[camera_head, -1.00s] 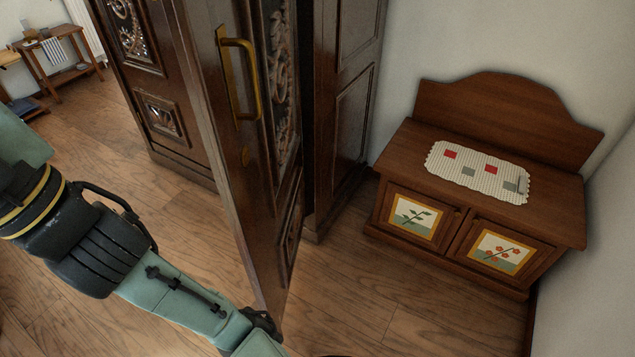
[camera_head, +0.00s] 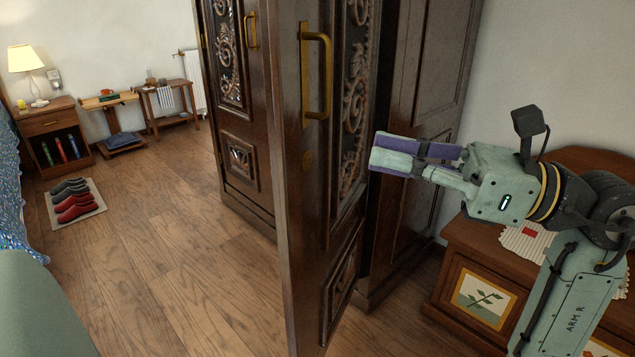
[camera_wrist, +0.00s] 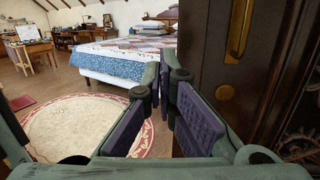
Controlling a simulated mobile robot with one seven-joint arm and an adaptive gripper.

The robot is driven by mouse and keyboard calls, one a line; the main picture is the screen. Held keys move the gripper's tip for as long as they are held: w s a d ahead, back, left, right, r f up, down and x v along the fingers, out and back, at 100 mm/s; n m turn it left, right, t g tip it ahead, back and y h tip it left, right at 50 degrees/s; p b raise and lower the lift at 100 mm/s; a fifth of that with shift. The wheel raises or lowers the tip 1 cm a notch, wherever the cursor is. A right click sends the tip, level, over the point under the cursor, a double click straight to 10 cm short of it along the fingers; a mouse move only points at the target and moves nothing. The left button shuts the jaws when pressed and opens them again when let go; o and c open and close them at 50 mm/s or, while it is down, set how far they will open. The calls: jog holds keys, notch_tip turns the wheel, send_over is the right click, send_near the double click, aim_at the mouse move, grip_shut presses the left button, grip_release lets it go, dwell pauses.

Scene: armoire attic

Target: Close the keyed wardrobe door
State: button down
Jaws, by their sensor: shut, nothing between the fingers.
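The wardrobe door (camera_head: 300,200) is dark carved wood and stands swung open, its carved face turned right. No key shows clearly.
The wardrobe's other carved door (camera_head: 235,100) is at the left, its side panel (camera_head: 430,80) behind. A low cabinet (camera_head: 470,245) is at the right, under my arm. Shoes on a mat (camera_head: 75,205) and a nightstand (camera_head: 50,125) are far left. The floor (camera_head: 170,270) left is clear.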

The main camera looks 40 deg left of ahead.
jog(key=w+d+f+m+t, duration=0.1)
jog(key=w+d+f+t, duration=0.1)
jog(key=w+f+t, duration=0.15)
jog(key=p, duration=0.2)
send_near(292, 150)
jog(key=shift+m, duration=0.3)
jog(key=x, duration=0.7)
jog(key=shift+w, duration=0.15)
